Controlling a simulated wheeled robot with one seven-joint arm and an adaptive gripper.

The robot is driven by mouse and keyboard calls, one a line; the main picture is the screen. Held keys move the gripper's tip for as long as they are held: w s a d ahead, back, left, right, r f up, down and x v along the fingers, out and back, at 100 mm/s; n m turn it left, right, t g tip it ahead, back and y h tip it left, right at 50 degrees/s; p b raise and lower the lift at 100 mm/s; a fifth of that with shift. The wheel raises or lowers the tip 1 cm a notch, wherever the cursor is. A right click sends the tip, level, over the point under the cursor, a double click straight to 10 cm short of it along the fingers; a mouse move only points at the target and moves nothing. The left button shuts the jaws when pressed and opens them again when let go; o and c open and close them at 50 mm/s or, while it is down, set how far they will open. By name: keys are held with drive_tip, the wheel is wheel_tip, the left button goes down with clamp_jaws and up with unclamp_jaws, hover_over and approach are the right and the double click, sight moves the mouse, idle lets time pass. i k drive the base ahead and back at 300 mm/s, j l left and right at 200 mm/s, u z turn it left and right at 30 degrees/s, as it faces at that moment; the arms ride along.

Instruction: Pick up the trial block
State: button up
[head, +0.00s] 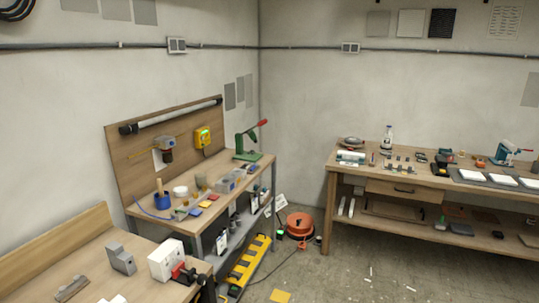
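I cannot tell for sure which thing is the trial block. A grey stepped block (121,259) stands on the near wooden bench at the lower left. A white block (166,260) stands to its right, next to a red and black clamp-like device (188,274) at the bench's right end. A flat grey metal piece (72,288) lies to the left, near the bottom edge. My gripper is not in view.
A second bench (138,209) behind holds a blue cup, small parts and a green lever press (248,142). A long workbench (334,166) with tools stands at the right. An orange reel (299,223) and a yellow rack (249,262) are low down. Floor at lower right is mostly clear.

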sight(163, 259)
drive_tip(key=u, duration=0.45)
drive_tip(key=i+j+u, duration=0.15)
drive_tip(key=u, duration=0.2)
drive_tip(key=i+j+u, duration=0.1)
drive_tip(key=i+u, duration=0.6)
drive_tip(key=i+l+u, duration=0.1)
drive_tip(key=i, duration=0.55)
